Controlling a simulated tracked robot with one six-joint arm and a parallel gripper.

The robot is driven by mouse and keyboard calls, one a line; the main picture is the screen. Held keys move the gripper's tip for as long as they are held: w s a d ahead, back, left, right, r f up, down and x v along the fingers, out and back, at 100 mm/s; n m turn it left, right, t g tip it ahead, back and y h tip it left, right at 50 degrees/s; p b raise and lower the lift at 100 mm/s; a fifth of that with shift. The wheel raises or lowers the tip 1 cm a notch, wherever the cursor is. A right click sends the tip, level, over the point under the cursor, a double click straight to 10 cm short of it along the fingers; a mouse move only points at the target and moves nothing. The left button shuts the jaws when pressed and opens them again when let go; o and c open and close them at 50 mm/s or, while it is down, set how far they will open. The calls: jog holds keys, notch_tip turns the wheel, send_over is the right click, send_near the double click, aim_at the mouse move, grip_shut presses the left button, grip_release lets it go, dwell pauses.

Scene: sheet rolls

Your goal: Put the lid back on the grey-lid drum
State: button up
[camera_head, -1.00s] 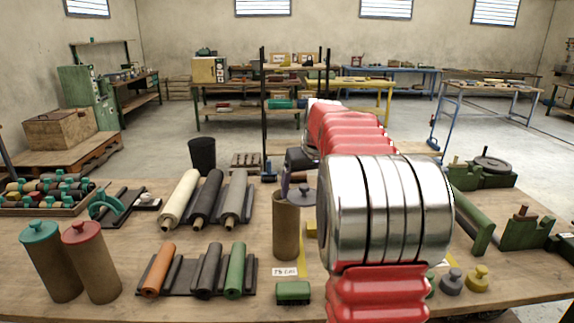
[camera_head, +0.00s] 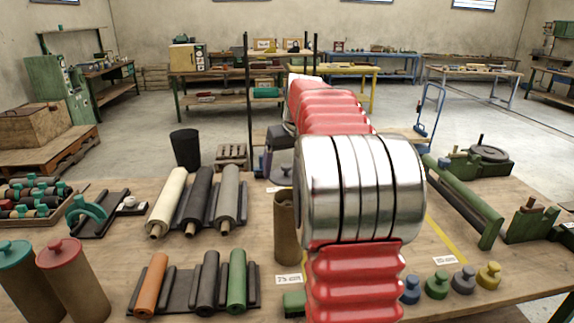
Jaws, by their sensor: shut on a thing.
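The grey-lid drum is a brown open-topped cylinder (camera_head: 285,232) standing upright on the bench, its right side hidden behind my arm. My gripper (camera_head: 277,168) is a dark shape partly hidden by my arm. It is shut on the grey lid (camera_head: 282,177), whose left part shows as a flat disc. The lid appears just above and behind the drum's rim, apart from it; the exact gap cannot be told. Two other drums, one with a teal lid (camera_head: 13,254) and one with a red lid (camera_head: 58,252), stand at the front left.
Racks hold cream, dark and grey rolls (camera_head: 197,202) and orange, dark and green rolls (camera_head: 209,278) left of the drum. A green block (camera_head: 294,301) lies in front. Several coloured knobbed pieces (camera_head: 437,285) stand at right, with green roller stands (camera_head: 468,208) behind.

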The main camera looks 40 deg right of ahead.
aim_at(289, 185)
jog(key=shift+s+d+f, duration=0.15)
jog(key=shift+s+d, duration=0.05)
jog(key=shift+d, duration=0.05)
jog(key=shift+f, duration=3)
jog(key=shift+f, duration=0.15)
dwell(0.6)
jog(key=o, duration=1)
jog(key=shift+r, duration=0.2)
jog(key=shift+r, duration=3.35)
